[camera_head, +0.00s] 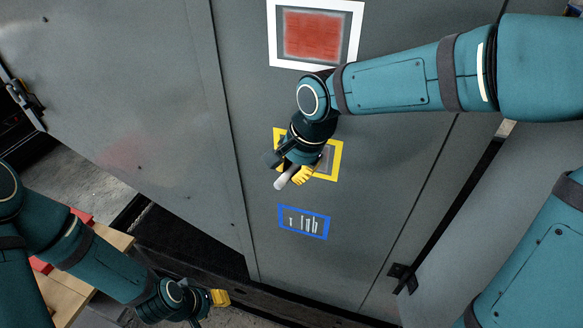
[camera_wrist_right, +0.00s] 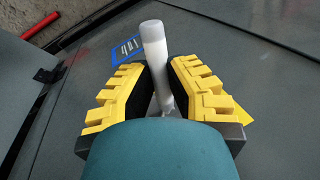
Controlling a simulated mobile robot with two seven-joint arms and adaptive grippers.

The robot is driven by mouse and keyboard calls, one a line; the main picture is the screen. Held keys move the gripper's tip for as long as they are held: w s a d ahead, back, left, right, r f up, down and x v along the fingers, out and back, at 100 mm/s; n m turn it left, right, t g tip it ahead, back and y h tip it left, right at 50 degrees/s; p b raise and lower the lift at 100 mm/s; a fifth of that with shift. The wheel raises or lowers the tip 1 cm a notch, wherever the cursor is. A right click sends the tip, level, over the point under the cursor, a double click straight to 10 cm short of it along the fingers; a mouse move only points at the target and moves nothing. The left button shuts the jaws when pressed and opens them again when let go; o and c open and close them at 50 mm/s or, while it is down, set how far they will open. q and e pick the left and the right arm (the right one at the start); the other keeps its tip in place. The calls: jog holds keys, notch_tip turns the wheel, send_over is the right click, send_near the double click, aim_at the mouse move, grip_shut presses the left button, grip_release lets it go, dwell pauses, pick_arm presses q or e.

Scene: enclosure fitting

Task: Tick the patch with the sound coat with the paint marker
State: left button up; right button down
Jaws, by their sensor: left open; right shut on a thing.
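A grey enclosure door carries three framed patches. The white-framed patch (camera_head: 272,35) at the top has an even-looking red coat inside. The yellow-framed patch (camera_head: 335,160) in the middle is mostly hidden behind my right gripper. The blue-framed patch (camera_head: 304,235) at the bottom has several white streaks on grey; it also shows in the right wrist view (camera_wrist_right: 117,57). My right gripper (camera_head: 292,174) is shut on the white paint marker (camera_head: 284,181), in front of the yellow-framed patch's lower left; the marker sticks out between the yellow pads (camera_wrist_right: 153,45). My left gripper (camera_head: 212,301) is open, low at the left.
A door seam and a black latch (camera_head: 403,277) lie right of the patches. A wooden surface (camera_head: 62,292) with red items (camera_head: 40,264) is at the lower left. A red rod (camera_wrist_right: 40,61) shows in the right wrist view. The door left of the patches is clear.

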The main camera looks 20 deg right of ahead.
pick_arm(q)
jog(key=shift+f+b, duration=1.1)
pick_arm(e)
jog(key=s+a, duration=0.4)
jog(key=s, duration=0.2)
jog(key=shift+s+a, duration=0.25)
jog(key=shift+s, duration=0.05)
